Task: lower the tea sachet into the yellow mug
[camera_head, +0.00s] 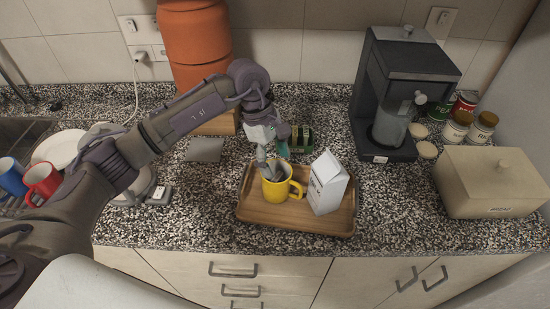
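The yellow mug (277,190) stands upright on the wooden tray (265,217), its handle toward the right. My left gripper (270,168) points down right over the mug, with its fingertips at or just inside the mouth. I cannot tell whether the fingers are open or shut. I cannot make out the tea sachet; the gripper and the mug rim hide much of the mug's inside. My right gripper is out of view.
A white carton (326,187) stands on the tray just right of the mug. A green box (301,138) is behind the tray. A dark coffee machine (400,85) and a beige bin (490,182) are at right. Red (42,181) and blue (12,175) mugs are at left.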

